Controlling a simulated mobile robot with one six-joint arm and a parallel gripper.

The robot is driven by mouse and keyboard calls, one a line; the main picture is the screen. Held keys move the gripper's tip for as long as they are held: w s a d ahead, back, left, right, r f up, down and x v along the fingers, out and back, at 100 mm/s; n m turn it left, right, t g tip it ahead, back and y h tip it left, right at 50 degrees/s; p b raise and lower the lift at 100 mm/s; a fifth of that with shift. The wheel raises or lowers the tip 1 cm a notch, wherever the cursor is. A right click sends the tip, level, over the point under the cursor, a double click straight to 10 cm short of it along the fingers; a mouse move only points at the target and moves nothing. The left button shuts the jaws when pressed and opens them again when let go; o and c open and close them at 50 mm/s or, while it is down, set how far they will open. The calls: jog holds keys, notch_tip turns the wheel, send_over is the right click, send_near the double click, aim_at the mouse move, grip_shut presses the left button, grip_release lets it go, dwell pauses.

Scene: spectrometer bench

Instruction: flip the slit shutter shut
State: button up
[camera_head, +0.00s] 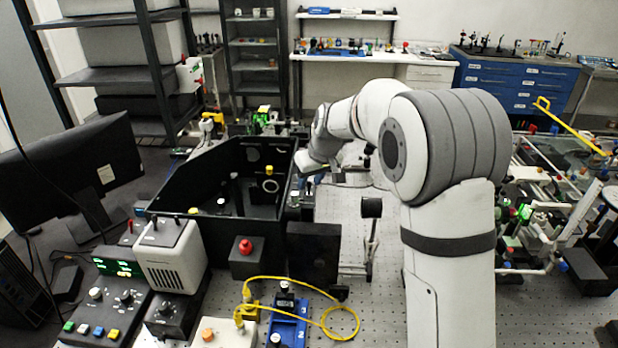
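An open-topped black spectrometer box (170,222) stands left of the middle, with small optics inside. My white arm reaches from the right foreground toward the far right side of this box. Its wrist is by the box's right wall, and my gripper (312,178) appears only as a small, unclear shape just below it. I cannot make out its fingers or anything between them. Small fittings (297,198) sit along the outside of the right wall near the wrist. I cannot tell which part is the slit shutter, or whether it is open or shut.
A black plate (313,252) and a box with a red knob (245,257) stand before the spectrometer. A yellow fibre (340,322) loops in front. Perforated bench between is partly clear.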

jog(key=shift+c, duration=0.2)
grip_shut()
